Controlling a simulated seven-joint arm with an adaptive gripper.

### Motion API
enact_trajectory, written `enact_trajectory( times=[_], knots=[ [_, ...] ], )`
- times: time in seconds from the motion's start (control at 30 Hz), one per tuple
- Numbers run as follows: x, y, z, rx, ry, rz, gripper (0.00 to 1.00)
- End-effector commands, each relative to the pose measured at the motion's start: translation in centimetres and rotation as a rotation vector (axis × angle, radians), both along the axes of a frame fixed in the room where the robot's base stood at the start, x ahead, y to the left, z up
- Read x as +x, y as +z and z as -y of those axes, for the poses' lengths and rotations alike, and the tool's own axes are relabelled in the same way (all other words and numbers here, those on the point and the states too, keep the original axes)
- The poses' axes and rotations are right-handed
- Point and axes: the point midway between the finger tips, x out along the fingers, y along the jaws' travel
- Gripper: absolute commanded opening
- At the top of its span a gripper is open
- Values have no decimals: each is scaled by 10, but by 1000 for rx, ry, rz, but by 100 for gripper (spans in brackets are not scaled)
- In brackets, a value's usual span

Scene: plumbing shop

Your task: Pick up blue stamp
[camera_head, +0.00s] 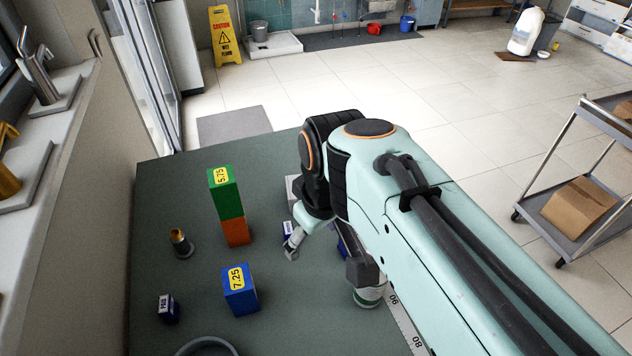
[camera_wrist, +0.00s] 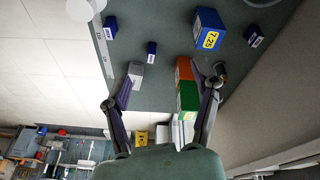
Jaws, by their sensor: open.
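Several small dark blue blocks with white labels lie on the dark green table; I cannot tell for sure which is the stamp. One (camera_head: 168,310) is at the front left, also in the wrist view (camera_wrist: 254,37). Another (camera_wrist: 110,27) lies near the ruler; in the head view the arm mostly hides that area. My gripper (camera_wrist: 165,88) is open and empty above the table, fingers spread wide; it also shows in the head view (camera_head: 326,260).
A green block (camera_head: 223,194) stands on an orange block (camera_head: 236,232). A blue 7.25 block (camera_head: 241,292), a brass-topped fitting (camera_head: 181,244) and a bowl rim (camera_head: 207,344) are nearby. A grey block (camera_wrist: 135,74) is near the left finger. A ruler (camera_head: 403,322) lies at right.

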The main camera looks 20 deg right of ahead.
Motion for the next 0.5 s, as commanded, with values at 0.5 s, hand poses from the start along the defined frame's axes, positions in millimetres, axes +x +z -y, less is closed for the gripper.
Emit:
enact_trajectory(
  times=[0.5],
  knots=[
    [174, -162, 113, -62, -110, -220, 63]
  ],
)
